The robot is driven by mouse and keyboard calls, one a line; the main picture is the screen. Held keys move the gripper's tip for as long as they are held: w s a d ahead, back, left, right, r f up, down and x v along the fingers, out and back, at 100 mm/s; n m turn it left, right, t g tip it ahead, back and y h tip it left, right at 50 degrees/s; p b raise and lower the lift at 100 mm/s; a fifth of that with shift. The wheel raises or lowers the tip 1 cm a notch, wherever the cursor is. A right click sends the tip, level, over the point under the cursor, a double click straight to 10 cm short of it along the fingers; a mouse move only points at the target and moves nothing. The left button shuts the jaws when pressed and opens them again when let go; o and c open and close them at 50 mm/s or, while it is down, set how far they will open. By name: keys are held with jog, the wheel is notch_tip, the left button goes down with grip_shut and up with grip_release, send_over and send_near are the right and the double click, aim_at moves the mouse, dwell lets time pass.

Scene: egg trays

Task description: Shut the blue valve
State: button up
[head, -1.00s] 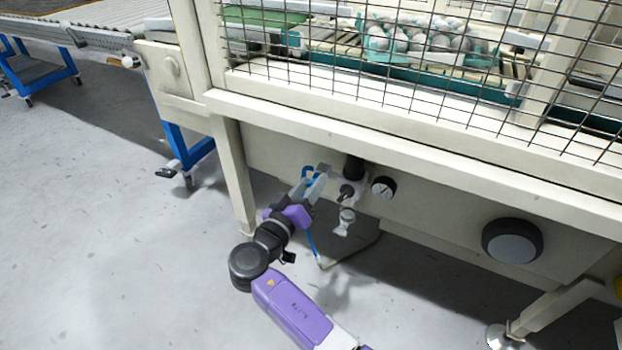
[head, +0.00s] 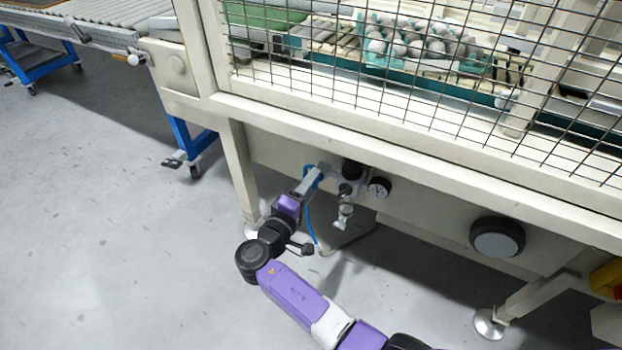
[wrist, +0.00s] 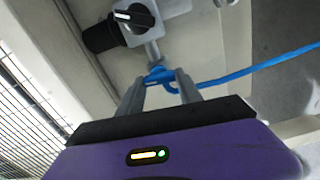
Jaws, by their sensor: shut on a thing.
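The blue valve (wrist: 158,76) sits at the end of a grey fitting in the wrist view. My gripper (wrist: 160,88) is shut on it, with one finger on each side of the blue part. In the head view the blue valve (head: 310,178) is mostly hidden behind my gripper (head: 318,171), below the machine's front beam. The fingers look nearly edge-on there. The valve's exact angle is hard to tell.
A black knob (wrist: 134,17) is on the grey fitting close to the valve. A blue hose (wrist: 245,72) runs off from the valve. A gauge (head: 379,187) and a clear-bodied fitting (head: 344,212) are to the right. A machine leg (head: 239,175) stands close on the left.

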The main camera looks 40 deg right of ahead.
jog(key=shift+n+p, duration=0.3)
jog(key=shift+n, duration=0.3)
jog(key=o, duration=1.4)
jog(key=shift+a, duration=0.1)
jog(key=shift+p+v, duration=0.65)
jog(key=shift+v, duration=3.25)
jog(key=shift+w, duration=0.1)
